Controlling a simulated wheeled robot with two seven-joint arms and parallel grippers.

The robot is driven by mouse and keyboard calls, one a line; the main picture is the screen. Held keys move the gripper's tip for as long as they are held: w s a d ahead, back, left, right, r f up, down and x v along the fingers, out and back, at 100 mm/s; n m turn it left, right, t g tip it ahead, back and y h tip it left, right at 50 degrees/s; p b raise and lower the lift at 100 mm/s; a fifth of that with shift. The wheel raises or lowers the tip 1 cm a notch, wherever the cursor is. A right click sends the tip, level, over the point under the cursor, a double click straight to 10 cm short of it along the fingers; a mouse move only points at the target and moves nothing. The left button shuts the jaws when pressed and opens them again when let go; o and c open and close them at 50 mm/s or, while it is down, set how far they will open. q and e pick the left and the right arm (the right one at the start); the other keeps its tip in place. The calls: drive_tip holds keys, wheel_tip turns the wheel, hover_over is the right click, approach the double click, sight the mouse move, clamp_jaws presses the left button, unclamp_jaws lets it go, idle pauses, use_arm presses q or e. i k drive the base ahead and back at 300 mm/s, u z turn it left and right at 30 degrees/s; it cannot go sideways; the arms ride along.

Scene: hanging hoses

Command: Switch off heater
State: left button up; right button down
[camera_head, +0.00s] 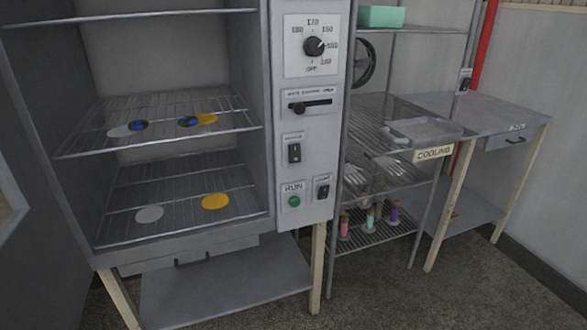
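The heater is a grey oven cabinet (258,110) on wooden legs, standing open at the left with wire racks inside. Its control panel (310,130) is on the right front. At the top is a black rotary dial (314,46) marked with temperatures and OFF at the bottom; its pointer appears turned to the right. Below are a black slider (310,106), a black rocker switch (294,152), a green RUN button (294,201) and a smaller black switch (323,192). The small labels are hard to read. Neither of my grippers is in view.
Racks hold white and yellow discs (215,201) and blue pieces (139,125). Floor (390,290) shows in front.

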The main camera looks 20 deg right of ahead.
sight(295, 149)
drive_tip(key=i, duration=1.25)
drive_tip(key=z, duration=0.65)
